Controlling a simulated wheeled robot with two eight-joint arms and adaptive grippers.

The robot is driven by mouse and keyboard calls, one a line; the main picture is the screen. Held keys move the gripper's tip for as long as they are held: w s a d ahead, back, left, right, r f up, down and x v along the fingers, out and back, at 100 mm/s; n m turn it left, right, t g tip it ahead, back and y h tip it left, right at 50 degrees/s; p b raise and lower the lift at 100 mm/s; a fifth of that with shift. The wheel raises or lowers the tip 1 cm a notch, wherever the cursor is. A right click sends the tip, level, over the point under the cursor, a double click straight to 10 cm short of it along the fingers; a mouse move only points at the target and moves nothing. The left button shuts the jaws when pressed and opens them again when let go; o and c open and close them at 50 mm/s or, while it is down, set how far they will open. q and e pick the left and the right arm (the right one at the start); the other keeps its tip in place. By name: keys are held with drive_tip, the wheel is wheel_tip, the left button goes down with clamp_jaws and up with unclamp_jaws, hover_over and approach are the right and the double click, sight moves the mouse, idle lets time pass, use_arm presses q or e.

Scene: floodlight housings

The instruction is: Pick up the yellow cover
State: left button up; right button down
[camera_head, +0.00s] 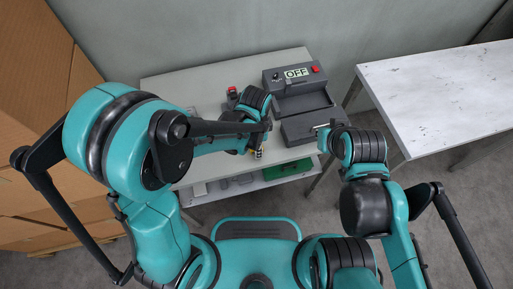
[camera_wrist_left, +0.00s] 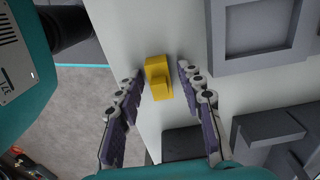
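The yellow cover (camera_wrist_left: 158,79) is a small stepped block on the pale table top, seen in the left wrist view. My left gripper (camera_wrist_left: 160,70) is open, with one finger on each side of the cover. Gaps show between the fingers and the cover, so it is not gripped. In the head view my left arm hides most of this spot, and only a small bit of yellow shows. My right gripper (camera_head: 322,130) is at the right end of the table, beside the dark grey fixture; its fingers are too small to judge.
A dark grey box (camera_head: 298,78) with an "OFF" display and red button stands at the table's back. A dark grey fixture (camera_head: 300,127) is in front of it. A white table (camera_head: 440,95) stands at right, bare. Cardboard boxes (camera_head: 35,150) are stacked at left.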

use_arm(q)
drive_tip(key=c, duration=0.8)
drive_tip(key=shift+r, duration=0.15)
drive_tip(key=shift+r, duration=0.15)
wheel_tip(320, 180, up, 4)
drive_tip(key=shift+f+p, duration=0.2)
drive_tip(key=shift+p, duration=1)
drive_tip(key=s+d+r+p, duration=0.1)
drive_tip(key=s+d+r, duration=0.1)
drive_tip(key=d, duration=0.1)
drive_tip(key=s+d+r+p, duration=0.1)
drive_tip(key=s+d+r, duration=0.1)
drive_tip(key=d, duration=0.1)
drive_tip(key=s+d+r+p, duration=0.1)
drive_tip(key=s+d+r, duration=0.1)
drive_tip(key=d+r, duration=0.1)
drive_tip(key=shift+d+p, duration=0.35)
drive_tip(key=shift+d, duration=0.15)
